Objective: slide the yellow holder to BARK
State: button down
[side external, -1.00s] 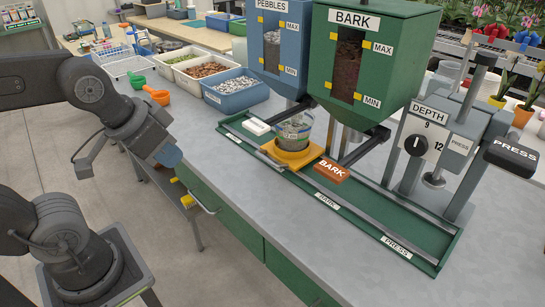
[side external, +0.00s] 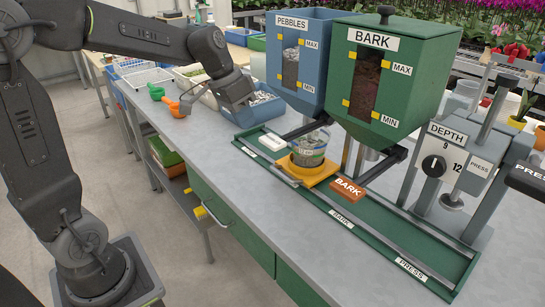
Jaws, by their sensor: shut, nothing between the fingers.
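The yellow holder (side external: 318,174) sits on the green rail track (side external: 400,262), near its left end, left of the BARK label (side external: 341,218) on the front edge. It carries a clear cup (side external: 309,150) with grey pebbles in it. The green BARK hopper (side external: 432,90) stands behind the track, to the right of the holder. My gripper (side external: 243,112) is above the bench, left of the holder and apart from it, in front of the blue tray. It is shut and empty; its fingertips are small and hard to make out.
An orange BARK block (side external: 348,188) is right beside the holder, and a white block (side external: 272,141) lies to its left. The blue PEBBLES hopper (side external: 302,65) stands behind. A DEPTH press unit (side external: 445,150) is at right. The bench front is clear.

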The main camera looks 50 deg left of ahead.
jog(key=w+a+f+h, duration=0.1)
jog(key=w+a+f, duration=0.5)
jog(key=a, duration=0.2)
jog(key=w+a+f+h, duration=0.2)
jog(key=w+a+f, duration=0.35)
jog(key=a, duration=0.25)
send_near(278, 164)
jog(key=shift+m, duration=0.3)
jog(key=f, duration=0.1)
jog(key=w+f, duration=0.1)
jog(key=f, duration=0.1)
jog(key=w+f, duration=0.1)
jog(key=f, duration=0.1)
jog(key=shift+a, duration=0.2)
jog(key=shift+s+d+f, duration=0.1)
jog(key=shift+d+f, duration=0.05)
jog(key=shift+d, duration=1)
jog(key=shift+d+f, duration=0.1)
jog(key=shift+d, duration=0.55)
